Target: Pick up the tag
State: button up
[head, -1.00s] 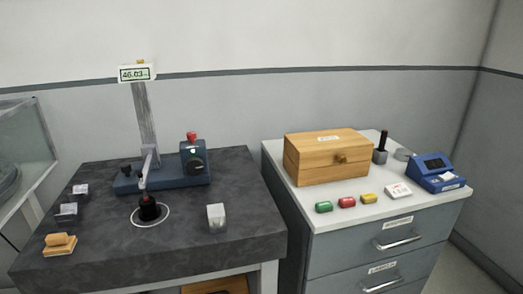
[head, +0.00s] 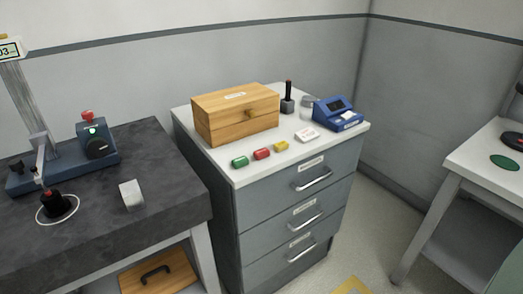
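A small white labelled piece (head: 307,135) lies on the white top of the drawer cabinet (head: 222,170), near its front right. Small green (head: 240,161), red (head: 262,154) and yellow (head: 281,146) pieces lie in a row to its left. A blue device (head: 338,114) with a dark screen stands at the right end, with a white slip (head: 349,115) on its front. I cannot tell which of these is the tag. My gripper is not in view.
A wooden box (head: 236,122) and a black-handled stamp-like tool (head: 288,98) stand behind the pieces. At left, a dark stone table (head: 150,170) holds a gauge stand (head: 62,165) and a metal block (head: 131,195). Floor shows between the cabinet and a white table (head: 462,165) at right.

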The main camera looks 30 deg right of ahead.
aim_at(259, 155)
jog(key=l+z, duration=0.2)
jog(key=z, duration=0.2)
jog(key=i+l+z, duration=0.15)
jog(key=z, duration=0.2)
jog(key=i+l+z, duration=0.1)
jog(key=z, duration=0.3)
jog(key=i+l, duration=0.1)
jog(key=i, duration=0.35)
